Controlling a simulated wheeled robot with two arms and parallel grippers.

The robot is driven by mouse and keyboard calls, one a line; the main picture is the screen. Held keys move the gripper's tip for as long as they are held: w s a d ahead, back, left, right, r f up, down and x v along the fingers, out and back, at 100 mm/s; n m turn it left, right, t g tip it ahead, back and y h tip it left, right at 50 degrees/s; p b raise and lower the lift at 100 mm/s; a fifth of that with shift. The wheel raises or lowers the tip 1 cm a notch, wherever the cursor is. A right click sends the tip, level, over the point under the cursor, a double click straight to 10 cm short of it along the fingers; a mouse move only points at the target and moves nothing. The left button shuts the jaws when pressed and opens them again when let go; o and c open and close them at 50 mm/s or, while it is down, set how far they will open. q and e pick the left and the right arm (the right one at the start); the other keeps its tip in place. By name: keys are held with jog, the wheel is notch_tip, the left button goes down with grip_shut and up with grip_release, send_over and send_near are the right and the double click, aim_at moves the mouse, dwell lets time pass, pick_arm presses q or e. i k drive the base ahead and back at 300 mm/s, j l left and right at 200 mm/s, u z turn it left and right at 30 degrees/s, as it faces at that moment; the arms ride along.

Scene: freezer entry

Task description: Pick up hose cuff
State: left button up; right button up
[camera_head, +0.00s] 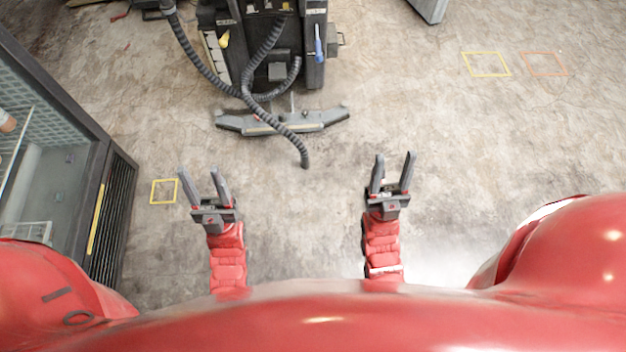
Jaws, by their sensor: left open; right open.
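The hose cuff (304,160) looks to be the dark free end of a ribbed black hose (270,118). The hose hangs from a dark floor-cleaning machine (262,45) at the top and crosses over the squeegee bar. My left gripper (199,171) is open and empty, to the lower left of the hose end. My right gripper (394,162) is open and empty, to the right of the hose end. Neither gripper touches the hose. The hose end's height above the floor is hard to tell.
A grey squeegee bar (230,122) spans the machine's front. A freezer with a dark frame (112,205) stands at the left. Yellow (164,203) and orange (527,54) squares mark the floor. The concrete floor at right is clear.

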aim_at(305, 161)
jog(key=k+l, duration=0.15)
jog(key=k, duration=0.15)
jog(key=i+j+z, duration=0.15)
jog(key=i+j, duration=1.65)
